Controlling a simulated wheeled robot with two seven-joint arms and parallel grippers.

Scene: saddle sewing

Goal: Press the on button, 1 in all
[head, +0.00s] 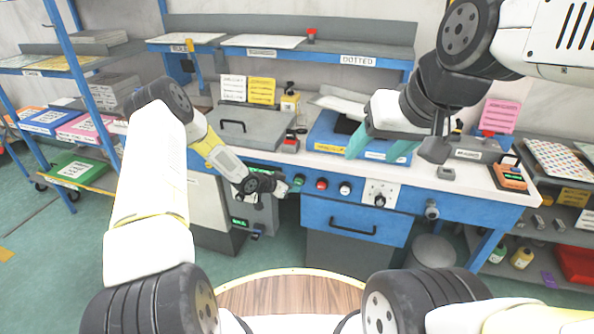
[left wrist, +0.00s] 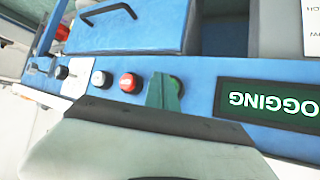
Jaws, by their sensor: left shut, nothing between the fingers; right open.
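A green button (head: 298,181) sits at the left of a row on the blue front panel; I take it as the on button, though I read no label. In the left wrist view the green button (left wrist: 178,85) is partly covered by the teal fingertips of my left gripper (left wrist: 161,94). My left gripper (head: 286,187) is shut and empty, right at the button; I cannot tell whether it touches. My right gripper (head: 380,147) is open and empty above the worktop, over the blue machine.
A red button (head: 321,184) and a white button (head: 345,188) sit close to the right of the green one. A knob plate (head: 381,192) follows. A lit green display (left wrist: 270,105) is beside the button. A drawer (head: 353,222) is below.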

